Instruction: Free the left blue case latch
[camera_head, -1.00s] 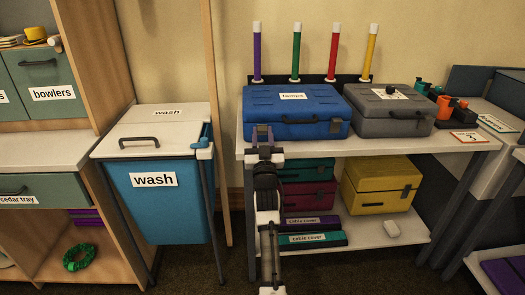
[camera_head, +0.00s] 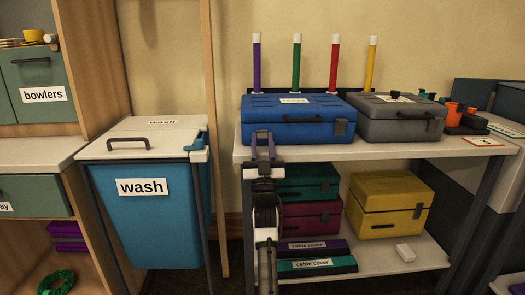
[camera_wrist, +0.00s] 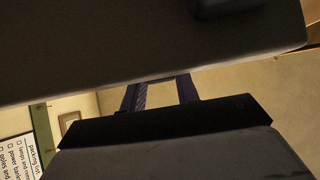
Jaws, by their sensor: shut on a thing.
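My gripper (camera_head: 262,141) is at the left end of the case front, shut on the left latch, which the fingers hide. In the wrist view my two fingers (camera_wrist: 160,86) reach up to a large dark surface, stand a little apart, and the latch between them cannot be made out.
A grey case (camera_head: 398,122) stands close to the right of the blue one. Colored poles stand behind. The shelf below holds a yellow case (camera_head: 388,205) and several other cases. A blue wash bin (camera_head: 150,210) is at the left, with a gap before the table.

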